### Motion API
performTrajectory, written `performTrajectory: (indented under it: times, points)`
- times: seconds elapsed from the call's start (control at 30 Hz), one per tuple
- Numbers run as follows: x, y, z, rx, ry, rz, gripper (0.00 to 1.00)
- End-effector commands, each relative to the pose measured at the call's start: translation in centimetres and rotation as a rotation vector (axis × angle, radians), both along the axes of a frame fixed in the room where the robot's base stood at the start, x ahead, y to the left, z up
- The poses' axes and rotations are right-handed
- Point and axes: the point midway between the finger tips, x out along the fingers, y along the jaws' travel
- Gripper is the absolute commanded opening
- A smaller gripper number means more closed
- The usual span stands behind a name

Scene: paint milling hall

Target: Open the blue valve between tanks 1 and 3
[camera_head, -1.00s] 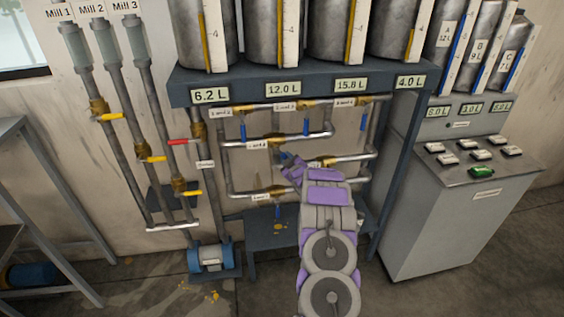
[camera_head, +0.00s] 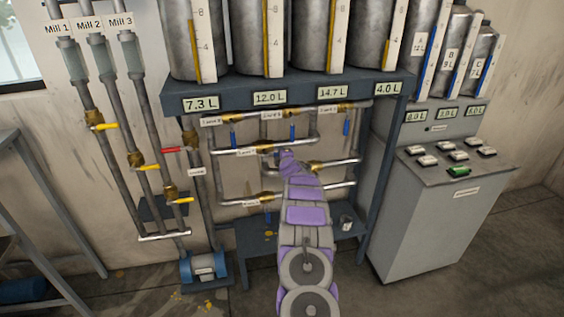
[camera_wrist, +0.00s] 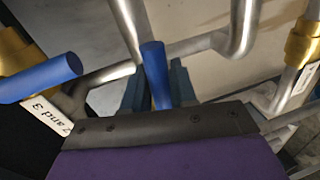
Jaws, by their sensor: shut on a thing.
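My gripper (camera_head: 287,154) is at the middle row of pipes under the tanks. In the wrist view my gripper (camera_wrist: 156,88) has its dark blue fingers shut on a blue valve handle (camera_wrist: 154,66). In the head view my gripper hides this handle. The brass valve (camera_head: 275,148) just beside the gripper follows a middle-row label (camera_head: 240,152) that seems to read 1 and 3. The tank 1 display (camera_head: 201,104) reads 7.3 L and the tank 3 display (camera_head: 334,92) reads 14.7 L.
A second blue handle (camera_wrist: 40,78) and a label ending in "and 3" (camera_wrist: 40,115) are at left in the wrist view. A grey control console (camera_head: 432,220) stands at the right.

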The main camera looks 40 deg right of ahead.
Motion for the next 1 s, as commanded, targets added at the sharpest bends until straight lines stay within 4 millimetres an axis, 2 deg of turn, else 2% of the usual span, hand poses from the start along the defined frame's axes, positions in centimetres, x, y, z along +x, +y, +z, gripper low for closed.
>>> performTrajectory:
  times: [0.3,0.77,0.8,0.93,1.0]
  points:
    - [0.67,0.28,0.54,-0.075,0.043,0.006,0.00]
    - [0.78,0.41,0.55,-0.083,0.051,0.007,0.00]
    - [0.78,0.42,0.54,-0.082,0.051,0.007,0.30]
    - [0.68,0.34,0.58,-0.082,0.050,0.005,0.43]
    - [0.59,0.26,0.61,-0.081,0.050,0.004,0.45]
